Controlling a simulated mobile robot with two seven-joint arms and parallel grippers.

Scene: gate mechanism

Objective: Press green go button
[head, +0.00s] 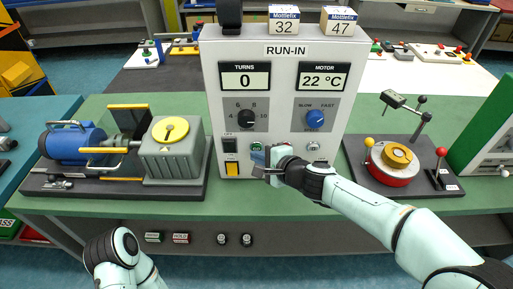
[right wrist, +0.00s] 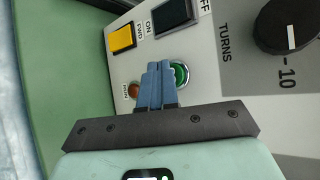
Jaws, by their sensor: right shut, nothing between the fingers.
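The green button (head: 256,146) is on the lower front of the white RUN-IN panel (head: 283,185). In the right wrist view the green button (right wrist: 181,74) shows beside my blue fingertips, partly covered by them. My right gripper (head: 259,157) is shut and empty, in front of the panel close to the green button. The right wrist view shows its two fingers (right wrist: 160,68) together, overlapping the button's edge; I cannot tell whether they touch it. My left gripper is not in view; only part of my left arm shows at the bottom left.
A yellow switch (head: 232,169) and a black switch (head: 230,146) sit left of the button. A small orange lamp (right wrist: 133,90) is near it. Knobs and displays are above. A blue motor rig (head: 75,146) stands left, a red-and-yellow turntable fixture (head: 394,165) right.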

